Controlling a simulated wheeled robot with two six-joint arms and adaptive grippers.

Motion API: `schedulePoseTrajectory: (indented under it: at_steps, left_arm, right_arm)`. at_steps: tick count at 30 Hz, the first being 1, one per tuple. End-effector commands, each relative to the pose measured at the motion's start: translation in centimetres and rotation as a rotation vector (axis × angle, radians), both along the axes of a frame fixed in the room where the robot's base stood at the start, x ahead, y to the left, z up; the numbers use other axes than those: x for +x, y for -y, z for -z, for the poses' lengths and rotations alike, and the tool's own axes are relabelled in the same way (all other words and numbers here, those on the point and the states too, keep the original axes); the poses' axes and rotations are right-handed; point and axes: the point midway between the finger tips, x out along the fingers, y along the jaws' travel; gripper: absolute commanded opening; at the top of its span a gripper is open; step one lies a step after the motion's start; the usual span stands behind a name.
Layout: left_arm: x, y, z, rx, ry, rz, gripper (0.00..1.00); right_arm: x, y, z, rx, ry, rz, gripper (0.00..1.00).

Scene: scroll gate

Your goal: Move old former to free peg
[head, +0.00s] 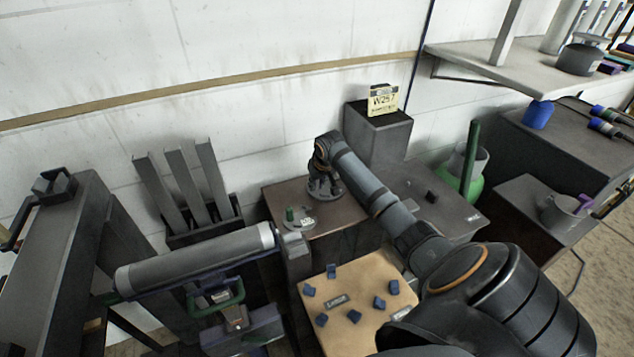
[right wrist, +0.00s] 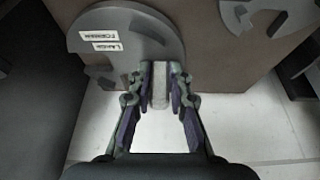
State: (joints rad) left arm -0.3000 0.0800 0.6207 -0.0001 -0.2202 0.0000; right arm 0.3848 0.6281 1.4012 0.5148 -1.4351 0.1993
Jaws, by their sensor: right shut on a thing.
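My right gripper (head: 323,180) reaches down at the back of the brown-topped bench (head: 345,217). In the right wrist view the right gripper (right wrist: 160,90) is shut on a pale grey upright block (right wrist: 159,84). A grey notched disc (right wrist: 125,38) labelled "LARGE FORMER" lies right beside the block; whether they are one piece I cannot tell. A second grey notched disc (right wrist: 258,14) shows at the upper right. In the head view a grey disc (head: 326,196) lies under my right gripper. My left gripper is not in view.
A tan board (head: 345,330) with several blue blocks lies in front. A grey pedestal with a "W257" sign (head: 383,99) stands behind my right arm. A green container (head: 462,183) stands at right.

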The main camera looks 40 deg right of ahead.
Motion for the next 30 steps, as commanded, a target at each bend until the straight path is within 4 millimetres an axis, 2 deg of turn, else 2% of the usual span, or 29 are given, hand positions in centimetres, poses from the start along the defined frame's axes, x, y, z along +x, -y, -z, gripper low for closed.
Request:
schedulePoseTrajectory:
  at_steps: [8,9,14,23,26,30]
  left_arm:
    - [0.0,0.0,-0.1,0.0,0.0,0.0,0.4]
    - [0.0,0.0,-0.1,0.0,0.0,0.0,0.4]
    - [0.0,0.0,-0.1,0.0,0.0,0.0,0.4]
    - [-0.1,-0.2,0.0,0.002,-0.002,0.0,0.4]
    - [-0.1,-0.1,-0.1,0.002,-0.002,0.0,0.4]
    - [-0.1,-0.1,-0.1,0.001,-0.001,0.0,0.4]
  right_arm:
    - [0.1,0.0,0.1,-0.002,0.004,-0.001,0.0]
    - [0.1,0.0,0.1,-0.002,0.003,-0.001,0.24]
    - [0.1,0.0,0.1,-0.001,0.003,-0.001,0.45]
    - [-0.1,0.0,0.3,0.002,-0.004,0.001,0.45]
    - [-0.4,0.0,-0.6,-0.001,-0.001,-0.001,0.45]
    - [-1.5,-0.3,-3.6,-0.006,0.001,-0.001,0.45]
